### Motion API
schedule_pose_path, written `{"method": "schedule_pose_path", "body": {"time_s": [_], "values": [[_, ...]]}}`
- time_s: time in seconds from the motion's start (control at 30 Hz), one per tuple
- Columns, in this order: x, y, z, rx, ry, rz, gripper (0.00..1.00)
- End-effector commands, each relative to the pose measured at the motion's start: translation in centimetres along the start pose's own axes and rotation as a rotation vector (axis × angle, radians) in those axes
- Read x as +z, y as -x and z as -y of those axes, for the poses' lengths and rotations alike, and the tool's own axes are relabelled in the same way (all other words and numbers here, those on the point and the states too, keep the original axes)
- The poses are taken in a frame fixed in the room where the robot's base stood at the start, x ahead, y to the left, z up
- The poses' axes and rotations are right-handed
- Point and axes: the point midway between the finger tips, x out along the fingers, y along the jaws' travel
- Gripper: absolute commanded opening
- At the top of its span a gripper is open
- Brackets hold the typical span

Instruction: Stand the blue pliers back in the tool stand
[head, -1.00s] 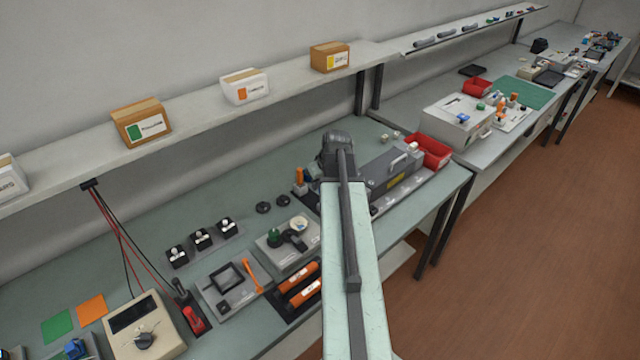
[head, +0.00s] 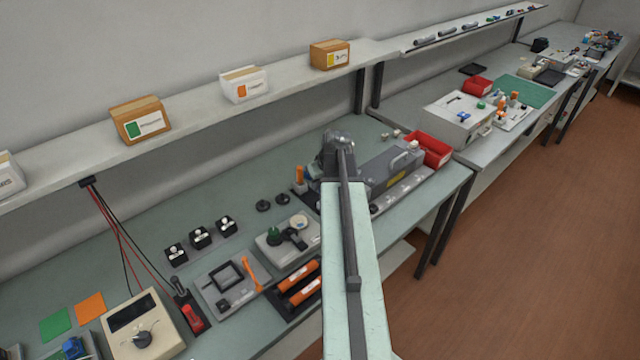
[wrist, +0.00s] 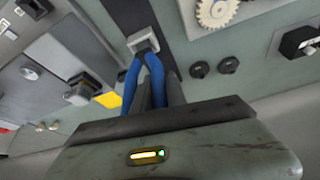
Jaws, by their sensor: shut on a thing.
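The blue pliers (wrist: 157,75) show in the wrist view, their two blue handles running away from me to a dark head. My gripper (wrist: 160,92) is shut on the handles. The pliers' head is at a small light-grey block (wrist: 146,38) on a dark strip, which looks like part of the tool stand. I cannot tell whether the head is inside the block or just above it. In the head view my arm hides the pliers, and my gripper's fingers cannot be made out.
An orange-handled tool (head: 299,176) stands left of my arm's end. A long grey machine (head: 393,170) and a red bin (head: 430,150) are to its right. Orange cylinders (head: 300,285) lie in a dark tray nearer. Two black discs (wrist: 214,68) lie on the bench, with clear surface around them.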

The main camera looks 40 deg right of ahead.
Motion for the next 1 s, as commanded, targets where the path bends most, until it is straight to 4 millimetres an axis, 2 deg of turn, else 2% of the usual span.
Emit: {"method": "schedule_pose_path", "body": {"time_s": [0.93,0.97,1.0], "values": [[0.45,-1.04,-0.04,0.000,-0.001,0.000,0.00],[0.44,-1.04,-0.05,0.000,-0.001,0.000,0.25],[0.44,-1.04,-0.05,0.000,-0.001,0.000,0.36]]}}
